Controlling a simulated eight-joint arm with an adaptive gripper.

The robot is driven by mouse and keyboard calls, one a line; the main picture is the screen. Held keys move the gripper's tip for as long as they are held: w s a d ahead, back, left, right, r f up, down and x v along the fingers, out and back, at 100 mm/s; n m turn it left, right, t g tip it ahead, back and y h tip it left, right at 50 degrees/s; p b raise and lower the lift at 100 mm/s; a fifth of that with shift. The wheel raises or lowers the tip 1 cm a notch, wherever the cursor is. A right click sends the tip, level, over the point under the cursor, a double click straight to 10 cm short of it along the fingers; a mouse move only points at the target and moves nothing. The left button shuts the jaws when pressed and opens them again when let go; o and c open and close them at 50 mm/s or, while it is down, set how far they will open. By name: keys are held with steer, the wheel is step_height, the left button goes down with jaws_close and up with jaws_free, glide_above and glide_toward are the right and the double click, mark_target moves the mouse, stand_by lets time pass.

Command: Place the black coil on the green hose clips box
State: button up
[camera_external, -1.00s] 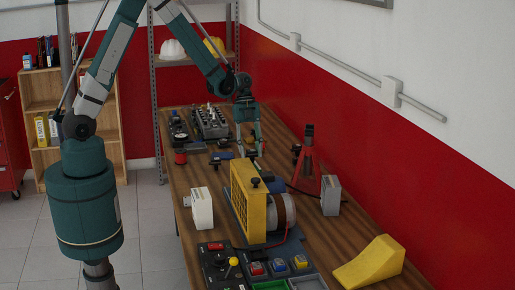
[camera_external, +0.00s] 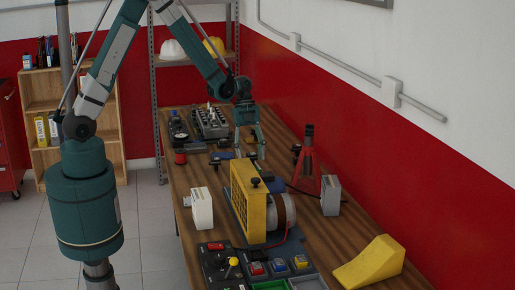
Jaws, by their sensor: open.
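My gripper (camera_external: 250,154) is open over the far middle of the bench, its fingers pointing down. A small black piece (camera_external: 252,155) shows between or just behind the fingertips. It may be the black coil, but it is too small to be sure, and I cannot tell whether the fingers touch it. A similar black piece (camera_external: 215,160) lies to the left.
A yellow-fronted engine trainer (camera_external: 248,205) stands between my gripper and the green boxes. A white box (camera_external: 202,208), a grey box (camera_external: 331,195), a red jack stand (camera_external: 306,170) and a yellow wedge (camera_external: 370,265) stand around it. Bare wood shows before the wedge.

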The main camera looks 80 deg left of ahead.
steer(key=shift+r, duration=0.25)
steer(key=v, duration=1.2)
steer(key=shift+s+d, duration=0.1)
stand_by(0.7)
steer(key=s+d+r+n+t+y, duration=0.3)
steer(key=s+d+r+n, duration=0.5)
steer(key=s+r, duration=0.4)
steer(key=s+d+r+n+t, duration=0.2)
steer(key=s+n, duration=0.3)
steer(key=s, duration=0.3)
steer(key=s+d+r+n+t+y, duration=0.1)
steer(key=s+d+r+n+t, duration=0.1)
steer(key=s+n, duration=0.3)
steer(key=shift+s+d+r+y, duration=0.3)
steer(key=shift+s+d, duration=0.4)
steer(key=shift+s, duration=0.7)
